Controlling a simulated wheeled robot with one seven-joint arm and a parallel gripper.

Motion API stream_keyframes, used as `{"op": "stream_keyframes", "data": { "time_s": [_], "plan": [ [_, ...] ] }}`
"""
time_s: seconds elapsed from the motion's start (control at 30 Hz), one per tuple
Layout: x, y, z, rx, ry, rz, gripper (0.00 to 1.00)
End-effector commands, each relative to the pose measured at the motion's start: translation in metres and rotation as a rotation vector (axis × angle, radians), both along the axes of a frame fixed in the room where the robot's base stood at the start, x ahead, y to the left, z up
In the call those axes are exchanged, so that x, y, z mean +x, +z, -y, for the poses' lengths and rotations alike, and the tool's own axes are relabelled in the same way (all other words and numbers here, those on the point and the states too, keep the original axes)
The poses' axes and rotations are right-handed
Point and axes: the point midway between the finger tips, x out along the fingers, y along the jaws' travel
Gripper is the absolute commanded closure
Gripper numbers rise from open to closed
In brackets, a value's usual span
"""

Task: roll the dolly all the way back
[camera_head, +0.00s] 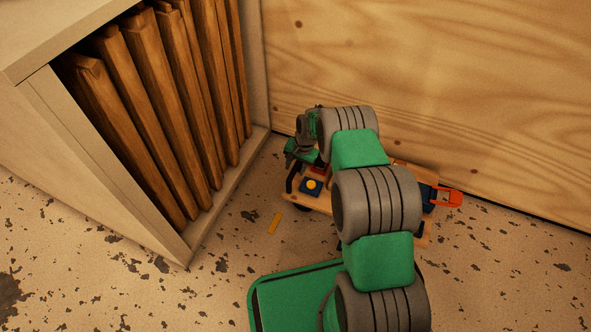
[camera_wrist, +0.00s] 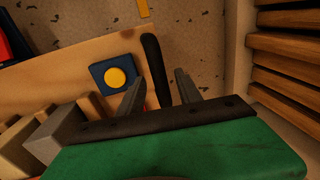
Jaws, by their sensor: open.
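The wooden dolly (camera_head: 325,203) stands on the floor beside the plywood wall, partly hidden behind my arm. Its board (camera_wrist: 50,68) also shows in the wrist view. A black upright handle (camera_head: 292,178) is at its left end in the head view. My gripper (camera_head: 301,158) is above that end. In the wrist view my gripper (camera_wrist: 160,77) is open, with the black handle (camera_wrist: 153,58) seen between the two fingers. I cannot tell whether either finger touches it. A blue block with a yellow knob (camera_head: 311,186) sits on the dolly near the handle.
A pale cabinet with upright brown boards (camera_head: 160,100) stands at the left. The plywood wall (camera_head: 440,90) closes the back. A yellow strip (camera_head: 274,222) lies on the speckled floor. An orange-red part (camera_head: 450,197) is at the dolly's right end.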

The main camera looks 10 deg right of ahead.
Motion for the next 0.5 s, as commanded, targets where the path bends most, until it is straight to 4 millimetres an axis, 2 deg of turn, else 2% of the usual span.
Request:
{"op": "stream_keyframes", "data": {
  "time_s": [0.2, 0.5],
  "plan": [
    [0.0003, 0.0006, 0.0000, -0.001, 0.000, 0.001, 0.59],
    [0.0002, 0.0006, 0.0001, 0.000, 0.000, 0.000, 0.84]
  ]
}}
